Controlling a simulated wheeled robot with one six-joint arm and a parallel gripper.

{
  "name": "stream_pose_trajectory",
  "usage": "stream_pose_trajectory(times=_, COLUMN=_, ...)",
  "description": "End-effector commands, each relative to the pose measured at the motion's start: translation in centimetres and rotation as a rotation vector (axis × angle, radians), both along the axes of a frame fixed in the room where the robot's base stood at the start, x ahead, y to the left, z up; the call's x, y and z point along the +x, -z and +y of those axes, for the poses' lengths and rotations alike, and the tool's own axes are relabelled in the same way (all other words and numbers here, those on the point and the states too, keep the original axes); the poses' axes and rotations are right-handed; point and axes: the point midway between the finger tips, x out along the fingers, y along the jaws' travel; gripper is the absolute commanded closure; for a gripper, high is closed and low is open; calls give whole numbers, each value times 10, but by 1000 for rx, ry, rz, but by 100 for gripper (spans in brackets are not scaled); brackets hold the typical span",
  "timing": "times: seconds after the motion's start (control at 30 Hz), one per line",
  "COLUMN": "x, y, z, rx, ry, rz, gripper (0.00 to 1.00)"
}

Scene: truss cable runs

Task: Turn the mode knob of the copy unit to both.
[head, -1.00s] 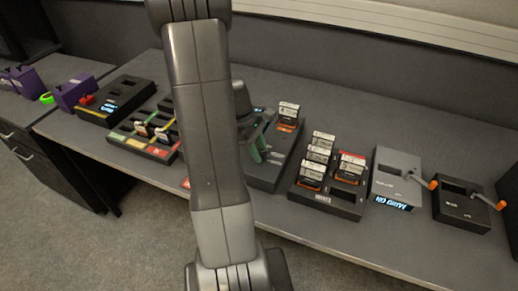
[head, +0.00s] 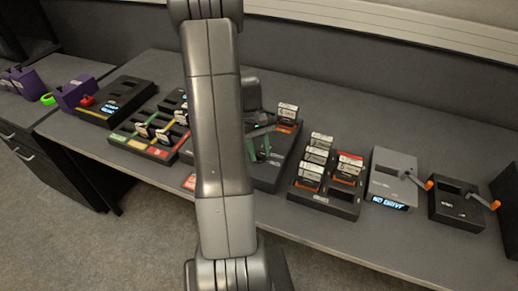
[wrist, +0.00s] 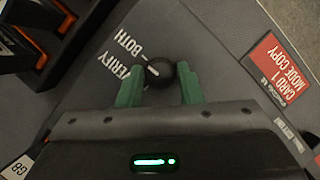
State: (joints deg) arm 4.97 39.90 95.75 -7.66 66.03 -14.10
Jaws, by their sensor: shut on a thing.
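The copy unit (head: 267,180) is the dark case behind my arm in the head view; its dark top face (wrist: 185,35) fills the middle of the wrist view. Its round black mode knob (wrist: 158,72) has a white pointer line. The printed words VERIFY and BOTH lie just beyond it. The pointer slants toward these labels, but I cannot tell exactly which one it meets. My gripper (wrist: 159,87) has its green fingers on either side of the knob and is shut on it. In the head view my gripper (head: 258,149) is partly hidden by my arm.
A red card (wrist: 279,68) reading CARD 1 MODE COPY lies beside the unit. A card rack (head: 325,200), a grey unit with a lit display (head: 391,180) and a black crank unit (head: 458,204) stand to the right. Coloured-edge trays (head: 145,145) stand left.

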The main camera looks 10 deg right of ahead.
Motion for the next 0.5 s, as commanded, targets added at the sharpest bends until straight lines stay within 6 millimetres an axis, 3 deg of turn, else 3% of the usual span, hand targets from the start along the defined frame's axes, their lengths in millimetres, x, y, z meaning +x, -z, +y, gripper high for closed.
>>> stream_pose_trajectory(times=0.5, x=1, y=0, z=-1, rx=0, ry=62, rz=-2, gripper=90)
